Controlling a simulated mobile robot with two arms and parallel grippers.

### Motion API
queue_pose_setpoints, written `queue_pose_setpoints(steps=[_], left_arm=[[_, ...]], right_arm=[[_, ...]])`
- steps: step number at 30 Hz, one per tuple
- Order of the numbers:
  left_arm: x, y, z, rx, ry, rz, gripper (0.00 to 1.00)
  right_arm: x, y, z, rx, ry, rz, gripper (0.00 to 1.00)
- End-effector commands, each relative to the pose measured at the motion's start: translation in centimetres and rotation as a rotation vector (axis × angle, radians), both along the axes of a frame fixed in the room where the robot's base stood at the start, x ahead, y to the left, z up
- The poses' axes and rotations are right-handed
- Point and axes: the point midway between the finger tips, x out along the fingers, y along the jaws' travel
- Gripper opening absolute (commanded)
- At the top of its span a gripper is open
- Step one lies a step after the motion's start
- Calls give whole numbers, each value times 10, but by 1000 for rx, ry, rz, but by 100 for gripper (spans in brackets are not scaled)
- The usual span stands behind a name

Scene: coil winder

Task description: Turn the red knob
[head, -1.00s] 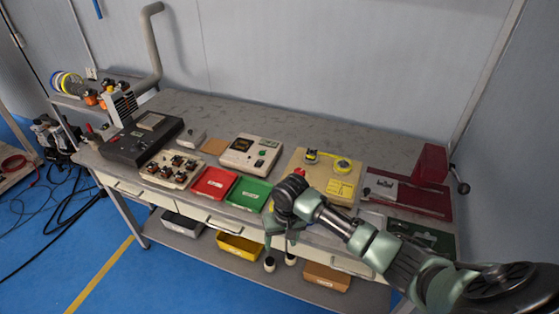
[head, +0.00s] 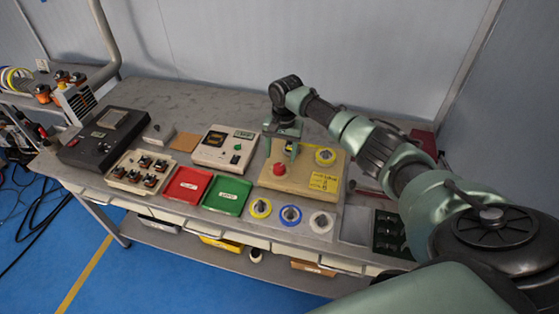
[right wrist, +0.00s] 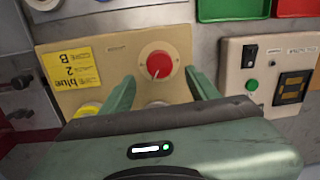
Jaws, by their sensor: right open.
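The red knob (head: 280,169) sits on the beige box (head: 308,183) with a yellow label, near the box's front left. My right gripper (head: 281,149) is over the box, just behind the knob in the head view, pointing down. In the right wrist view its two fingers (right wrist: 160,78) are spread apart, with the knob between and slightly beyond their tips. They do not appear to touch it. My left gripper is in neither view.
Left of the box are a green tray (head: 226,194), a red tray (head: 187,185) and a white meter unit (head: 224,148). Several coloured rings lie in front. The table's back is clear.

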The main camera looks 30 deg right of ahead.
Motion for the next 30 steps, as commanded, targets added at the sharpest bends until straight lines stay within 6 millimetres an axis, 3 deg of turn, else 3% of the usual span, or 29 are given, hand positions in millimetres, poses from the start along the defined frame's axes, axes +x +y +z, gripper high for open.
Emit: queue_pose_setpoints(steps=[9, 20, 21, 27, 30], left_arm=[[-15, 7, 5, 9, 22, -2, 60], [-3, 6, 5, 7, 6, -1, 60], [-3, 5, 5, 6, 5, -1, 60], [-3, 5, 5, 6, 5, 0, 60], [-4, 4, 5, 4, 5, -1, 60]], right_arm=[[1, 3, -47, 0, 1, 1, 60], [2, 3, -56, -1, -1, 4, 60], [2, 3, -56, -1, -1, 4, 57], [2, 3, -56, -1, -1, 3, 2], [2, 3, -56, -1, -1, 4, 0]])
